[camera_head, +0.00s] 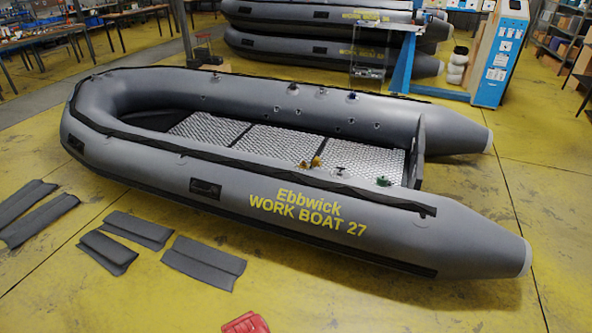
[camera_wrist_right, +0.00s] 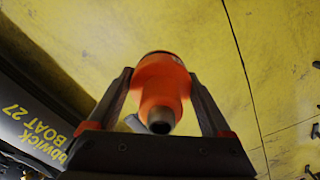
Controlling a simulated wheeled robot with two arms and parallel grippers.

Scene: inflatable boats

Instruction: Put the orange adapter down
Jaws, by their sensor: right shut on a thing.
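The orange adapter (camera_wrist_right: 162,85) is in the right wrist view, with a dark grey round end pointing toward the camera. My right gripper (camera_wrist_right: 160,95) is shut on it, one dark finger on each side. Yellow floor shows behind the adapter, and the boat's grey tube is at the left of that view. How high the adapter is above the floor I cannot tell. In the head view neither the adapter nor my grippers can be made out. My left gripper is in neither view.
Several dark pads (camera_head: 204,262) lie at the front left. A red thing (camera_head: 246,323) is cut off at the bottom edge.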

